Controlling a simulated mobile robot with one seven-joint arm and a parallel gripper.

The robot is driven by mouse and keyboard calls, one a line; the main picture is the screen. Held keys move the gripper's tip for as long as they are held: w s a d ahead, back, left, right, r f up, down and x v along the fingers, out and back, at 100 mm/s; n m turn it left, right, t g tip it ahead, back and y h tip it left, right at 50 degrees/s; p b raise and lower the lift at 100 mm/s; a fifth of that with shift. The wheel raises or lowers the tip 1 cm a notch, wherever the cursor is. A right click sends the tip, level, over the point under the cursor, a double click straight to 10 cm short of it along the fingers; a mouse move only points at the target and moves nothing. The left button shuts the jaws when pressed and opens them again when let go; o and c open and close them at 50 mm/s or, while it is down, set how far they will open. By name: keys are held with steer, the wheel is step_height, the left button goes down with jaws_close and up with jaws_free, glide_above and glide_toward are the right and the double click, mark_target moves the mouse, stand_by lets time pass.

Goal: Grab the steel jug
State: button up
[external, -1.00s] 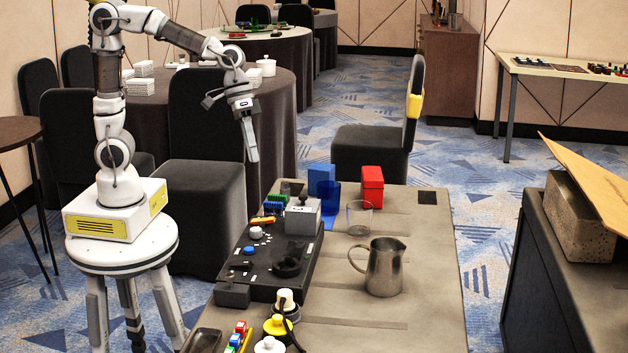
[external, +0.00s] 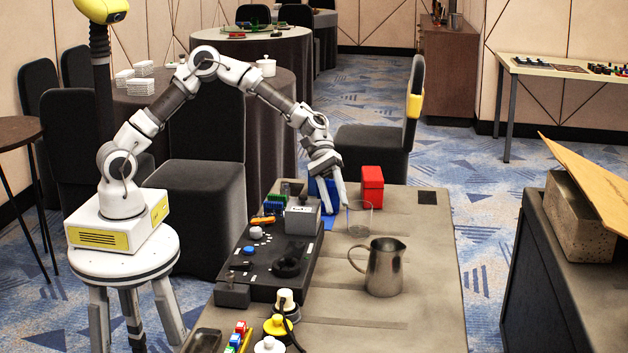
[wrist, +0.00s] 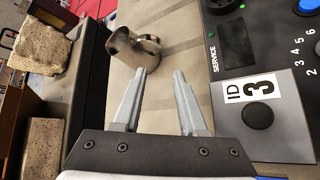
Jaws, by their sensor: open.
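The steel jug (external: 384,268) stands upright on the grey table, right of the black control panel, with its handle toward the left. My gripper (external: 345,208) is above the far part of the table, beside the clear glass (external: 360,218), up and left of the jug and apart from it. In the wrist view the jug (wrist: 128,62) lies beyond the fingertips, a little left of centre, with its handle toward the right. My gripper (wrist: 161,75) is open, and nothing is between its two fingers.
The control panel (external: 262,268) with a grey box (external: 303,216) runs along the table's left side. A red box (external: 372,187) and a blue box (external: 319,186) stand at the far end. The table right of the jug is clear.

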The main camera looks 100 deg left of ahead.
mark_target(352, 261)
steer(key=b+x, duration=0.4)
steer(key=x, duration=1.2)
steer(key=shift+w+d+f, duration=0.15)
steer(key=shift+d+f, duration=0.05)
steer(key=shift+d, duration=0.1)
jaws_close()
steer(key=shift+r, duration=0.1)
stand_by(0.6)
